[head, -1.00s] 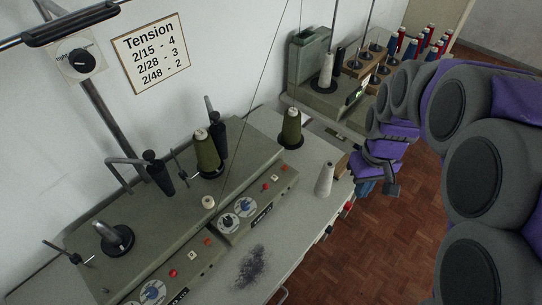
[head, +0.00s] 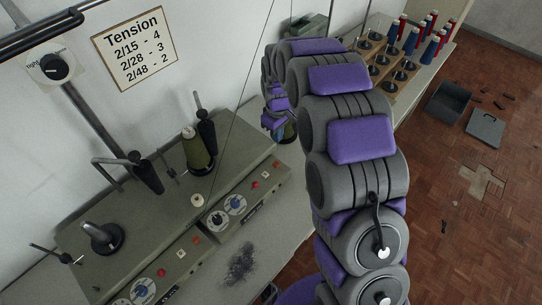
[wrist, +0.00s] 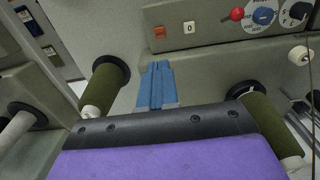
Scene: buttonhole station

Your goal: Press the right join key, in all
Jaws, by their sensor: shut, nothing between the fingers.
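The right control panel (head: 246,192) of the grey machine carries two dials, a red knob (head: 254,185), a small white square (head: 265,173) and an orange-red square key (head: 277,163). In the wrist view the orange key (wrist: 159,30) sits left of the white square marked 0 (wrist: 189,27). No lettering names the join key. My gripper (wrist: 157,66) shows blue fingers shut together and empty, pointing up the picture towards the panel, just below the orange key and apart from it. In the head view my arm hides the fingers.
Olive thread cones stand left (wrist: 105,85) and right (wrist: 265,120) of my fingers in the wrist view. In the head view a cone (head: 198,150) and black posts rise behind the panels. A left panel (head: 165,272) has similar controls. Dark lint (head: 238,262) lies in front.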

